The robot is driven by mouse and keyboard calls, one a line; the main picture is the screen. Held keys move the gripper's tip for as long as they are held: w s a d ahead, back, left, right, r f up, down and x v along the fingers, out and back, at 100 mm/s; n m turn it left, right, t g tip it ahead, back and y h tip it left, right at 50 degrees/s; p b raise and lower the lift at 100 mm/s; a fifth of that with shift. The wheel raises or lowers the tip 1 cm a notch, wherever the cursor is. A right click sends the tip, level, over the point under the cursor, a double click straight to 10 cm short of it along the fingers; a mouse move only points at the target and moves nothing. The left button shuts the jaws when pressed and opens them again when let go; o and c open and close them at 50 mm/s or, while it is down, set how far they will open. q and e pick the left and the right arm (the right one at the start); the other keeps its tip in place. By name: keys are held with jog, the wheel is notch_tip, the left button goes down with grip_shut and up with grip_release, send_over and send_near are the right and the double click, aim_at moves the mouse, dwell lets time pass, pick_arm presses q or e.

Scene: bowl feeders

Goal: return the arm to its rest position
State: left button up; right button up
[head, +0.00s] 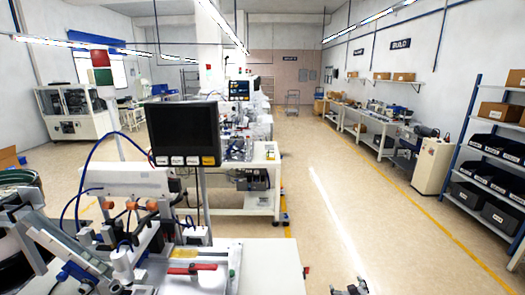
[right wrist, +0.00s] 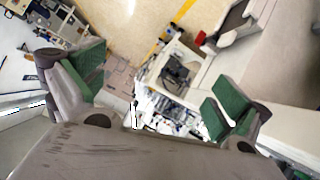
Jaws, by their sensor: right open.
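My right gripper (head: 350,288) shows at the bottom edge of the head view, low over the pale floor to the right of the workstation. Only its tip is in the picture; the rest of the arm is cut off. In the right wrist view my right gripper (right wrist: 157,95) has its two green-padded fingers wide apart, with nothing between them. Floor and distant benches show beyond the fingers, tilted. I cannot make out my left gripper in either view.
A workstation (head: 270,262) with a black screen (head: 184,134) and fixtures fills the lower left. Farther workbenches stand behind it. The aisle floor (head: 350,210) is clear. A blue-framed shelf (head: 466,130) with black bins and a cream cabinet (head: 432,166) stand along the right.

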jog(key=s+a+f+g, duration=0.2)
jog(key=s+f+g, duration=0.1)
jog(key=s+f, duration=1)
jog(key=s+a+f+g, duration=0.2)
jog(key=s+f+g, duration=0.1)
jog(key=s+f, duration=1)
jog(key=s+a+f+g, duration=0.1)
jog(key=s+f, duration=0.2)
jog(key=s, duration=0.9)
jog(key=s+a+f+g, duration=0.2)
jog(key=s+f, duration=0.1)
jog(key=s, duration=0.9)
jog(key=s+a+f+g, duration=0.2)
jog(key=s+f, duration=0.2)
jog(key=s, duration=0.8)
jog(key=shift+s+a+y, duration=0.2)
jog(key=shift+s+y, duration=0.1)
jog(key=shift+y, duration=0.1)
